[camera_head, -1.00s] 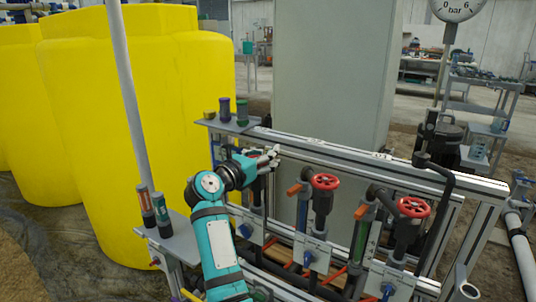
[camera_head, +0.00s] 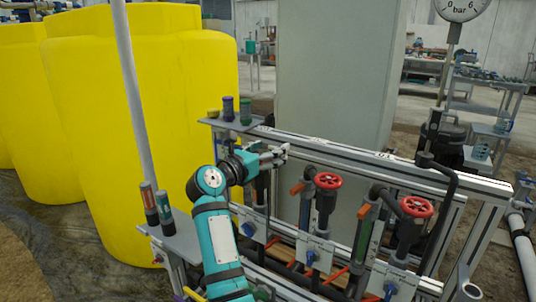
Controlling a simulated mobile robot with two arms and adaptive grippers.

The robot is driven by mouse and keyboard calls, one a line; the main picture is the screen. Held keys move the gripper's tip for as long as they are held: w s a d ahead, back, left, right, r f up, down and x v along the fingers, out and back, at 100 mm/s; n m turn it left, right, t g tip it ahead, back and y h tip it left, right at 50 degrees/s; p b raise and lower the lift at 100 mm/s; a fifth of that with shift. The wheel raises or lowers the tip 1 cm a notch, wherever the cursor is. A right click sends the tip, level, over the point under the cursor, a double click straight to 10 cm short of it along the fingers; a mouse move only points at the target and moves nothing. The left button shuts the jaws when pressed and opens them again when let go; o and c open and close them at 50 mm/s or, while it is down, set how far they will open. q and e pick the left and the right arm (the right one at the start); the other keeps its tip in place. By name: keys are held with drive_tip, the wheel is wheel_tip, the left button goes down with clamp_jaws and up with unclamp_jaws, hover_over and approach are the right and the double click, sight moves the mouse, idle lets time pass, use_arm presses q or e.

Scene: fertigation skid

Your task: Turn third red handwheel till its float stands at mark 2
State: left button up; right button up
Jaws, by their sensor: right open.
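Two red handwheels show on the skid: one in the middle (camera_head: 327,181) and one at the right (camera_head: 416,207). Any handwheel further left is hidden behind my right arm and gripper. My right gripper (camera_head: 281,155) is open, its fingers pointing right, above the left part of the skid and left of the middle handwheel. It touches neither visible wheel. A clear tube with green in it (camera_head: 362,235) stands between the two wheels. Its float and marks are too small to read. My left gripper is not in view.
A grey frame rail (camera_head: 355,158) runs behind the handwheels. Orange-handled valves (camera_head: 297,188) and dark pipes stand close beside them. A small shelf with bottles (camera_head: 245,112) is at the rail's left end. Yellow tanks (camera_head: 140,120) fill the left; a pressure gauge (camera_head: 461,8) is at top right.

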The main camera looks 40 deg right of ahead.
wheel_tip(320, 180, up, 9)
idle(0.3)
